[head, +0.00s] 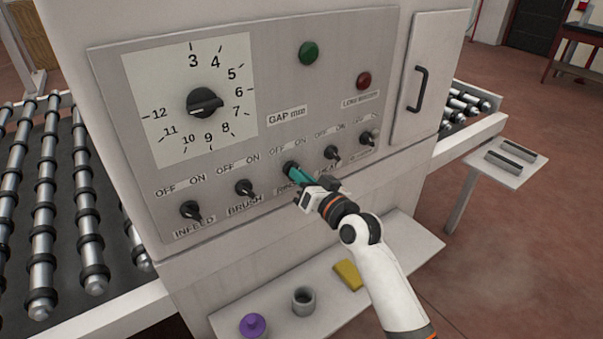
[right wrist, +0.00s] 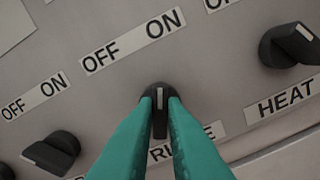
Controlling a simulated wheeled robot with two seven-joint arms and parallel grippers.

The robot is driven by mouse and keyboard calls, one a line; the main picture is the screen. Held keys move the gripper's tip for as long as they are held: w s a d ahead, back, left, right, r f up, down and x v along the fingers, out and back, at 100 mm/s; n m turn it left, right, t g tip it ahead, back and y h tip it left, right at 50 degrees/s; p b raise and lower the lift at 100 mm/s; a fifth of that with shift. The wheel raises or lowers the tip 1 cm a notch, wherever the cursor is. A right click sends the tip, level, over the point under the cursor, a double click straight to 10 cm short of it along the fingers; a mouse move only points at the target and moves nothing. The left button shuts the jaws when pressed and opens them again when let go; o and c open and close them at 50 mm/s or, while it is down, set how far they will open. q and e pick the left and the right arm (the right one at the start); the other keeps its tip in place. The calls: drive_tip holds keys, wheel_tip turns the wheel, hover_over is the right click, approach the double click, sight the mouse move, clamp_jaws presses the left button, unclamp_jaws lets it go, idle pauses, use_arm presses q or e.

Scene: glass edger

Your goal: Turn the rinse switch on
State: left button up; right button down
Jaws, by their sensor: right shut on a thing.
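The rinse switch (right wrist: 160,98) is a black knob with a white mark on the grey control panel (head: 140,205). In the right wrist view its mark points straight up, towards the word ON on the OFF/ON label (right wrist: 132,40). The teal fingers of my right gripper (right wrist: 160,108) are shut on the knob, one on each side. In the head view the gripper (head: 293,172) reaches the switch from the lower right and hides part of the knob and its name label. My left gripper is not in view.
The brush switch (head: 244,188) and heat switch (head: 331,152) flank it closely. A large gap dial (head: 205,103), a green button (head: 309,53) and a red one (head: 364,81) sit above. A shelf below holds a purple object (head: 252,325), a grey cup (head: 303,301) and a yellow block (head: 348,275).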

drive_tip(key=shift+m, duration=0.9)
drive_tip(key=shift+p, duration=0.3)
drive_tip(key=c, duration=1.5)
unclamp_jaws()
drive_tip(key=b+v, duration=0.2)
drive_tip(key=v, duration=1)
